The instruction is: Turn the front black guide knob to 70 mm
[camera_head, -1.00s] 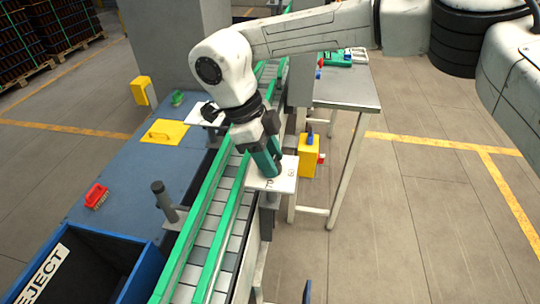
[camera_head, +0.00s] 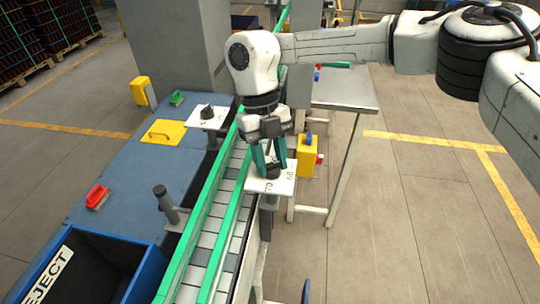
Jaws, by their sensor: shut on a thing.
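The front black guide knob (camera_head: 273,172) sits on a white plate (camera_head: 259,186) at the right side of the conveyor. The plate bears the marks 70 and 60. My gripper (camera_head: 271,169) points down over the plate, with its green fingers shut on the knob, one on each side. The fingers hide part of the knob, and I cannot tell which mark it points at. A second black knob (camera_head: 207,112) stands on another white plate (camera_head: 220,119) across the conveyor.
The conveyor (camera_head: 206,243) with green guide rails runs beneath the arm. A yellow box (camera_head: 307,158) stands just right of the plate, before a grey table (camera_head: 343,91).

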